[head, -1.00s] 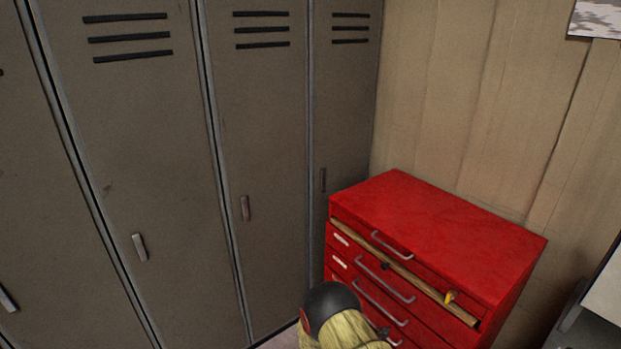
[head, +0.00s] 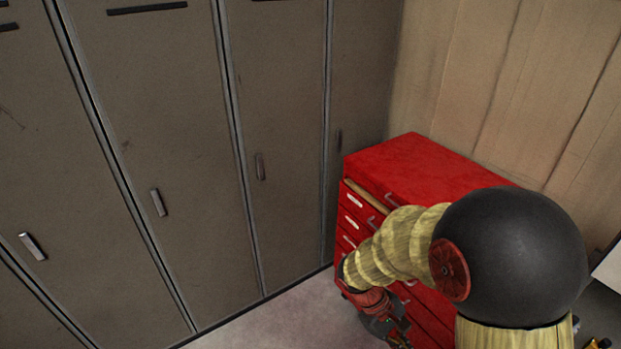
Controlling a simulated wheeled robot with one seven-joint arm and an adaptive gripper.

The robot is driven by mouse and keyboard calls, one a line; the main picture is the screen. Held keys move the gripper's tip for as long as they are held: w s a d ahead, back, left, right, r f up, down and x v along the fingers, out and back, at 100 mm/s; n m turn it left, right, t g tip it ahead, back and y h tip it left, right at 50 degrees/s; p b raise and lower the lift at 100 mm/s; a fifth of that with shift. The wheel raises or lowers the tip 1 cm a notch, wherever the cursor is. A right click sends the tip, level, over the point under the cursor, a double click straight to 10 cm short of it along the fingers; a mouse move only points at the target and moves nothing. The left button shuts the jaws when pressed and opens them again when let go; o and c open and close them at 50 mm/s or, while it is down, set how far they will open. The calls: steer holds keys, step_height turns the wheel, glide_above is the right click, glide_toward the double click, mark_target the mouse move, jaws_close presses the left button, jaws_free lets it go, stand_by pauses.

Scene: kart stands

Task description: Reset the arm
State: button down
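My arm shows at the lower right of the head view, raised and bent in front of the red drawer cabinet (head: 430,160). Its black round joint covers much of the cabinet's right side. My gripper (head: 398,338) hangs low at the bottom edge of the view, in front of the cabinet's lower drawers. The gripper is small, dark and partly cut off by the frame edge, so I cannot tell how far its fingers are apart or whether anything is between them.
Grey lockers (head: 180,120) line the left and back. A wooden wall (head: 500,90) stands behind the cabinet. Bare floor (head: 290,325) lies between the lockers and my arm. Small dark and yellow items (head: 597,344) show at the lower right corner.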

steer(key=s+a+r+m+t+y, duration=0.1)
steer(key=s+r+m+t+y, duration=0.1)
steer(key=r, duration=0.6)
steer(key=s+a+r+m+t+y, duration=0.1)
steer(key=r+t, duration=0.3)
steer(key=r, duration=0.4)
steer(key=s+a+r+m+t+y, duration=0.2)
steer(key=s+r+m+t+y, duration=0.1)
steer(key=r, duration=0.5)
steer(key=shift+s+r+m, duration=0.15)
steer(key=shift+s+m, duration=0.1)
steer(key=shift+m, duration=0.35)
